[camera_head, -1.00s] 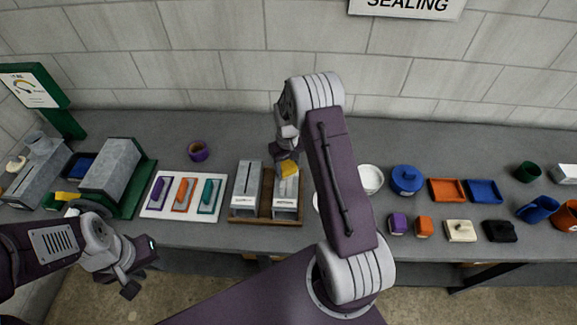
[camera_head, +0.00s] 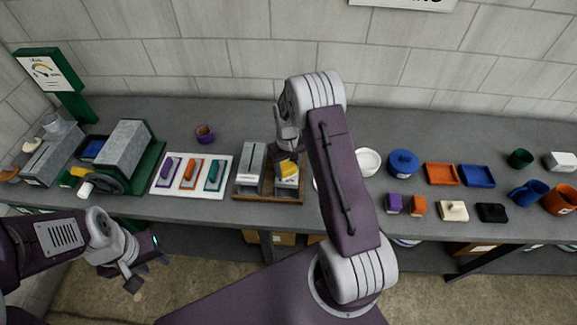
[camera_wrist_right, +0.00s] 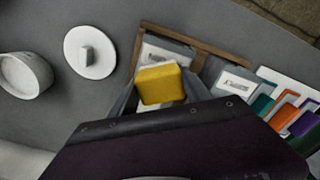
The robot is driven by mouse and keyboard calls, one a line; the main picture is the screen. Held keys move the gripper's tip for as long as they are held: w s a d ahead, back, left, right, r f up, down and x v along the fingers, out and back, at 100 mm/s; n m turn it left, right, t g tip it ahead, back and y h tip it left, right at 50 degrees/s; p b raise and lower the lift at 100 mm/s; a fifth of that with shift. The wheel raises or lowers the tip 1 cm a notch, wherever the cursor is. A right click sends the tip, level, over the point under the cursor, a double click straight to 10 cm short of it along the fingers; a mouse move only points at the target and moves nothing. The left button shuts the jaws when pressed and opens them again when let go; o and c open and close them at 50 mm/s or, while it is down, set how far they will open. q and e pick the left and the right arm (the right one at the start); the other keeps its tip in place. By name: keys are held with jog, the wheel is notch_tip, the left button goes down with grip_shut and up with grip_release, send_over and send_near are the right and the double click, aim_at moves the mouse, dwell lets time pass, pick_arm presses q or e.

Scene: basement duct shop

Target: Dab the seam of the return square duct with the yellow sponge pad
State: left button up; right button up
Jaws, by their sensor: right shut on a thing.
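The yellow sponge pad (camera_head: 287,168) is held in my right gripper (camera_head: 287,160), which is shut on it. The wrist view shows the pad (camera_wrist_right: 161,85) between the fingers. Two grey square ducts stand side by side in a brown wooden tray (camera_head: 268,199). The pad is over the right-hand duct (camera_head: 288,184) and hides part of its top; I cannot tell if it touches. The left-hand duct (camera_head: 251,170) shows a dark line along its top. Each has a white label, too small to read, so I cannot tell which is the return duct. My left gripper (camera_head: 145,262) is empty near the table's front edge; its jaws are unclear.
Left of the tray, a white board (camera_head: 225,187) holds purple, orange and teal handled tools. A larger grey duct on a green stand (camera_head: 150,165) is further left. A white bowl (camera_head: 367,162), blue pot (camera_head: 404,163), and orange and blue trays lie to the right.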

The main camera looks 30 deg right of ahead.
jog(key=r, duration=0.1)
jog(key=r+p, duration=0.1)
jog(key=r, duration=0.1)
jog(key=shift+s+a+p, duration=0.2)
jog(key=shift+s+p, duration=0.1)
jog(key=shift+w+d+r+p, duration=0.25)
jog(key=shift+w+r+p, duration=0.1)
jog(key=shift+r+p, duration=0.45)
jog(key=r+p, duration=0.2)
jog(key=r, duration=0.1)
jog(key=shift+s+a+r, duration=0.1)
jog(key=shift+s+a, duration=0.05)
jog(key=shift+s, duration=0.05)
jog(key=shift+r+p, duration=0.15)
jog(key=shift+p, duration=0.2)
jog(key=shift+w, duration=0.1)
